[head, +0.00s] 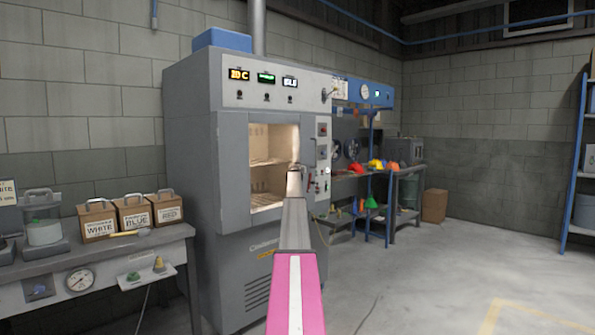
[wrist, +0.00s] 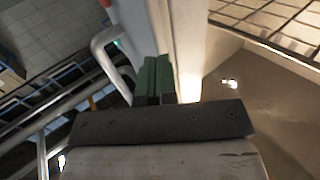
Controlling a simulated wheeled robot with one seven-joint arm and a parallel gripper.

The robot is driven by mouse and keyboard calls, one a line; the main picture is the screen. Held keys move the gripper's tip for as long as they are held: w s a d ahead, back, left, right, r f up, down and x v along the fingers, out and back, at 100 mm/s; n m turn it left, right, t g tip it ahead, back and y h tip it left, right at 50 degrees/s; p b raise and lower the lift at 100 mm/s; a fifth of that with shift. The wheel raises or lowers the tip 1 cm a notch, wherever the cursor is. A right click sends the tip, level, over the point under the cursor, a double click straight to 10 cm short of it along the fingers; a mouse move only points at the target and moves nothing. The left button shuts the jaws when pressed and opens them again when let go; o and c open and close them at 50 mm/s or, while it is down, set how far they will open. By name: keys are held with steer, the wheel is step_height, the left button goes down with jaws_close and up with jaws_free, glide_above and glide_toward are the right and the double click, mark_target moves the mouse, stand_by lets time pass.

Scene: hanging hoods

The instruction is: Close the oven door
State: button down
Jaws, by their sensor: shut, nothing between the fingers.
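The grey oven (head: 190,150) stands against the wall in the head view. Its lit chamber (head: 262,143) is open to view, with wire racks inside. A grey panel (head: 235,170) at the left of the opening may be the door swung out; I cannot tell for sure. My gripper (head: 294,168) is at the right part of the opening, partly hidden by my own arm. In the wrist view my gripper's green fingertips (wrist: 154,77) are together and empty, close to a pale upright edge (wrist: 188,45). A curved grey handle (wrist: 108,62) is just left of them. Contact cannot be told.
A bench (head: 130,245) with labelled boxes (head: 135,212) stands left of the oven. A workbench (head: 375,172) with coloured hard hats stands to the right. A blue rack (head: 580,150) is at the far right. The floor (head: 430,275) at front right is clear.

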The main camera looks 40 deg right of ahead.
steer(key=shift+w+a+r, duration=0.1)
steer(key=shift+w+r, duration=0.1)
steer(key=shift+w, duration=0.85)
steer(key=shift+w+r, duration=0.1)
steer(key=shift+w, duration=0.1)
steer(key=s+d, duration=0.2)
steer(key=s, duration=1.3)
steer(key=shift+s+f, duration=0.3)
steer(key=shift+s, duration=0.05)
